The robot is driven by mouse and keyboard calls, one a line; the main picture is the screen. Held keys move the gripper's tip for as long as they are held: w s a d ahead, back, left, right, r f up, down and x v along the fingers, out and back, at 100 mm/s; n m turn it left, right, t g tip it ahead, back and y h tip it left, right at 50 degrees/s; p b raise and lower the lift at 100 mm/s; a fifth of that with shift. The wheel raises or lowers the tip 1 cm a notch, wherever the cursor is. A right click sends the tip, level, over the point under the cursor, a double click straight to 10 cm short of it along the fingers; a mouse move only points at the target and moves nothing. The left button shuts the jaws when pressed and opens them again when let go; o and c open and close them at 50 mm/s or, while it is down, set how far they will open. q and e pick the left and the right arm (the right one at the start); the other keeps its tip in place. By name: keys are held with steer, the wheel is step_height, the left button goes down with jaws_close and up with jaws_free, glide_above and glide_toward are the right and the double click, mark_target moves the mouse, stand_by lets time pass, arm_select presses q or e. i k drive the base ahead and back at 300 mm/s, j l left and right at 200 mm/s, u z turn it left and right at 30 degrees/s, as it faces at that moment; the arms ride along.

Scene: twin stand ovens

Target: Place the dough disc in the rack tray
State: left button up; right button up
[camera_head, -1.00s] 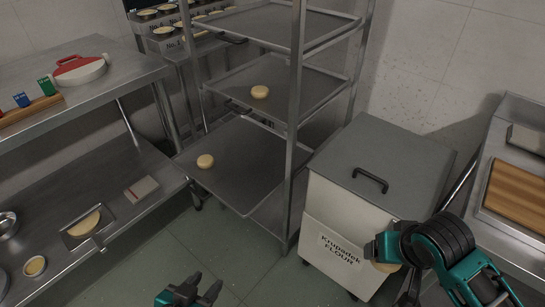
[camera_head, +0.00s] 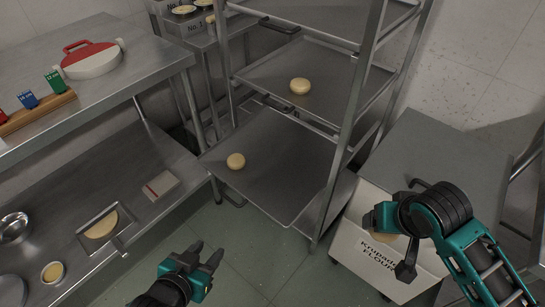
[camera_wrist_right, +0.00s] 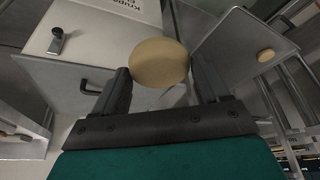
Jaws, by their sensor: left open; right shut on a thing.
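My right gripper (camera_wrist_right: 162,88) is shut on a round, pale dough disc (camera_wrist_right: 158,62), which sits between its two fingers. In the head view, my right gripper (camera_head: 384,220) is in front of the flour bin, and the held disc is mostly hidden there. The metal rack stands left of it. Its lower tray (camera_head: 285,195) bears one dough disc (camera_head: 236,161) near the left, with bare surface to the right. The tray above (camera_head: 335,95) bears another disc (camera_head: 300,86). My left gripper (camera_head: 205,254) is open and empty, low over the floor.
A white flour bin (camera_head: 350,225) with a grey lid stands right of the rack. A steel table (camera_head: 150,70) with a lower shelf (camera_head: 80,205) is at left. The rack's front upright (camera_head: 350,150) stands between bin and trays. Floor is clear before the rack.

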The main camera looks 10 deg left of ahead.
mark_target(275, 190)
steer(key=i+j, duration=0.8)
